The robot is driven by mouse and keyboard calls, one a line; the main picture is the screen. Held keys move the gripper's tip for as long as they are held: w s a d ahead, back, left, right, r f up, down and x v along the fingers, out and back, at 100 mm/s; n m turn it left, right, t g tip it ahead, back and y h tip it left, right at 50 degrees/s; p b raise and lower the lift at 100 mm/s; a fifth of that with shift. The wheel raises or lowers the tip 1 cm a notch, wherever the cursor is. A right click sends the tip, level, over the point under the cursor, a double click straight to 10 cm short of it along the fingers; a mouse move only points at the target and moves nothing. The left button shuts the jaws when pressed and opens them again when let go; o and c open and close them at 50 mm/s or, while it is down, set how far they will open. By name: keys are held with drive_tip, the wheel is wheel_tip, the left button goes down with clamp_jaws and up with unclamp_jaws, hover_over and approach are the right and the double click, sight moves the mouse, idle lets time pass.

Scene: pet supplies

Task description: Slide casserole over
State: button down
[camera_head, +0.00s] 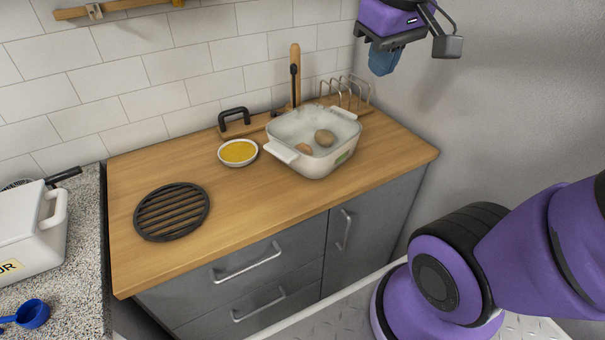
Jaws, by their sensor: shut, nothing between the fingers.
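The casserole (318,164) is a white, roughly rectangular dish with a handle at each end. It stands upright toward the back right of the wooden worktop (270,215). Two roundish brown items and something pale and cloudy show inside it. A round black slatted trivet (172,211) lies bare on the worktop, to the left of the casserole and nearer the front. My gripper (383,62) is shut and empty, up at the top right beside the grey wall. It is well above and to the right of the casserole, touching nothing.
A small bowl of yellow contents (238,152) sits just left of the casserole. Behind are a wooden board with a black handle (235,117) and a wire rack (349,91). A white bin (32,235) and blue scoop (32,314) stand on the left speckled counter.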

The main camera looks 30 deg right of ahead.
drive_tip(key=w+d+f+n+g+h, duration=0.15)
drive_tip(key=w+d+n+h, duration=0.35)
drive_tip(key=w+n, duration=0.55)
drive_tip(key=w+d+f+n+g+h, duration=0.1)
drive_tip(key=w+d+f+n+h, duration=0.15)
drive_tip(key=w+d+n, duration=0.8)
drive_tip(key=w+f+n+t+h, duration=0.1)
drive_tip(key=w+f+n+h, duration=0.2)
drive_tip(key=w+f+n, duration=0.4)
drive_tip(key=w+f+n+t+h, duration=0.1)
drive_tip(key=w+f+n+h, duration=0.25)
drive_tip(key=w, duration=0.65)
drive_tip(key=w+f+n+t+h, duration=0.1)
drive_tip(key=w+f+n+h, duration=0.2)
drive_tip(key=w+f+n, duration=0.4)
drive_tip(key=m, duration=0.1)
hover_over(311, 170)
drive_tip(key=a, duration=0.3)
drive_tip(key=f, duration=0.4)
drive_tip(key=s+f, duration=0.1)
drive_tip(key=f, duration=0.8)
drive_tip(key=shift+s+a+f, duration=0.1)
drive_tip(key=shift+s+a, duration=0.05)
drive_tip(key=shift+a, duration=0.05)
drive_tip(key=shift+f, duration=0.35)
drive_tip(key=shift+d+f, duration=0.1)
drive_tip(key=shift+f, duration=0.05)
drive_tip(key=shift+w+d, duration=0.15)
drive_tip(key=shift+w, duration=0.3)
